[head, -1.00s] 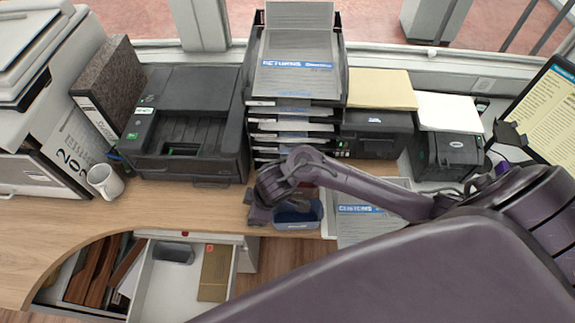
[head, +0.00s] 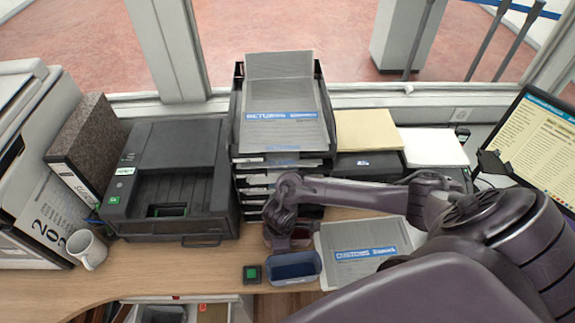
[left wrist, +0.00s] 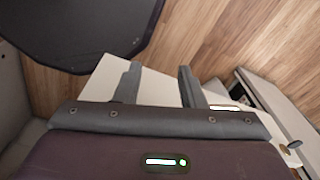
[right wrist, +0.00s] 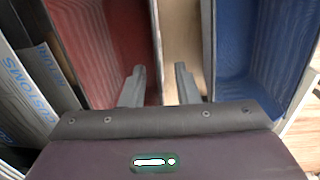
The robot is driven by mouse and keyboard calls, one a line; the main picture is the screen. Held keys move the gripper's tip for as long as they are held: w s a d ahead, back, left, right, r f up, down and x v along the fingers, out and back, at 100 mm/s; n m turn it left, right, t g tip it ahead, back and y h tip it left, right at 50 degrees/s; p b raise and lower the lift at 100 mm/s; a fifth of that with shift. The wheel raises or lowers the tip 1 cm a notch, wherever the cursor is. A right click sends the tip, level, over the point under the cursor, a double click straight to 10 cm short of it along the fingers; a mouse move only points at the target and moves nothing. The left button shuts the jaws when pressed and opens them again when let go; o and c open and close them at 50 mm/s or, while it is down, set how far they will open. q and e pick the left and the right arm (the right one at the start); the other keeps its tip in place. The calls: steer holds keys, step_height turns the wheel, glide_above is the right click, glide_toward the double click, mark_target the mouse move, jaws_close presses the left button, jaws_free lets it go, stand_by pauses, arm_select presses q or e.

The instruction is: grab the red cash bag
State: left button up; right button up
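I cannot clearly make out a red cash bag. A red open-topped bin (right wrist: 112,45) shows in the right wrist view, with a blue bin (right wrist: 250,45) to its right and a strip of wood between them. My right gripper (right wrist: 160,75) is open and empty: one finger overlaps the red bin in the picture, the other the wood strip. Contact cannot be told. In the head view my right gripper (head: 279,238) hides most of the red bin (head: 301,237) behind the blue bin (head: 293,267). My left gripper (left wrist: 157,75) is open and empty, seen only in the left wrist view.
A black printer (head: 170,185) and a mug (head: 87,249) stand left. A paper tray stack (head: 285,120) is behind my right gripper; a customs form (head: 362,250) lies right. A small dark box (head: 252,274) is beside the blue bin. An open drawer (head: 175,311) is below the desk edge.

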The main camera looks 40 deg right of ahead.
steer(key=shift+f, duration=0.1)
jaws_close()
arm_select(q)
steer(key=shift+w, duration=0.5)
steer(key=shift+s+r, duration=0.1)
